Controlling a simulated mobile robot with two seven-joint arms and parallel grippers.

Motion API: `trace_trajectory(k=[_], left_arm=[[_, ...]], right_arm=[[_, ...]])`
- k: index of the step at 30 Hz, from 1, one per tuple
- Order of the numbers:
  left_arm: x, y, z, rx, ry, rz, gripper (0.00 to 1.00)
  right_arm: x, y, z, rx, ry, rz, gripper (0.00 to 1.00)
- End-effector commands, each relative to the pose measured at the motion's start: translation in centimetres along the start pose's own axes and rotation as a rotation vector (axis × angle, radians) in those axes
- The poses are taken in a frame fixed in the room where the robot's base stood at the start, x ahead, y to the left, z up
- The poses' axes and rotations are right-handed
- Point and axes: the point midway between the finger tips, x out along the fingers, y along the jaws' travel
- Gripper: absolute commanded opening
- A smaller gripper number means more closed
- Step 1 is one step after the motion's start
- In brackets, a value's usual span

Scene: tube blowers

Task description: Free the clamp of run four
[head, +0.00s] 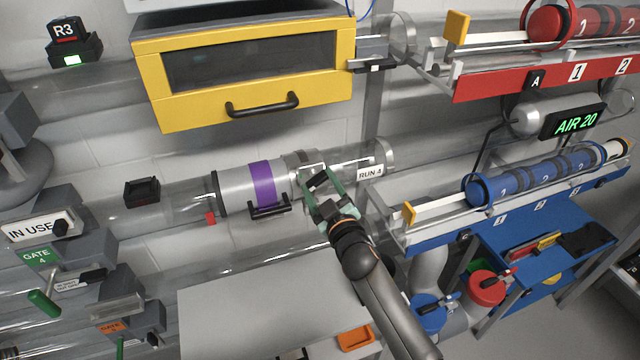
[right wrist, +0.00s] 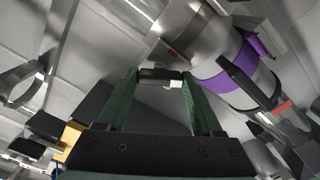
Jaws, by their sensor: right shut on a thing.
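The run four tube carries a "RUN 4" label (head: 370,172). A grey cylinder with a purple band (head: 264,183) sits in line with it, and a metal collar (head: 300,163) is at its right end. My right gripper (head: 322,188), with green fingers, is at this collar. In the right wrist view my right gripper (right wrist: 160,88) is shut on a small black bar (right wrist: 160,75), which looks like the clamp's lever; the collar is just beyond. Whether the clamp is latched cannot be told. My left gripper is not in view.
A yellow box with a black handle (head: 262,104) hangs above the tube. Red (head: 545,82) and blue (head: 500,213) racks with numbered cylinders project at the right. A grey panel (head: 265,305) lies below. A green-handled gate 4 lever (head: 45,303) is at the left.

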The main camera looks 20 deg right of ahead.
Motion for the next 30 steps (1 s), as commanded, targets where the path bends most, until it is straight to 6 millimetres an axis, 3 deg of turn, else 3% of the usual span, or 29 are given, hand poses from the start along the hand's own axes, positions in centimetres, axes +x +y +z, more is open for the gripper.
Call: trace_trajectory(k=[18,30], left_arm=[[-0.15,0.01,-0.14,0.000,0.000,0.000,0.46],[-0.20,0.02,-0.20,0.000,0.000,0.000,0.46]], right_arm=[[0.01,-0.02,0.02,-0.590,0.000,-0.001,0.12],[0.02,0.01,0.01,-0.894,-0.001,0.000,0.12]])
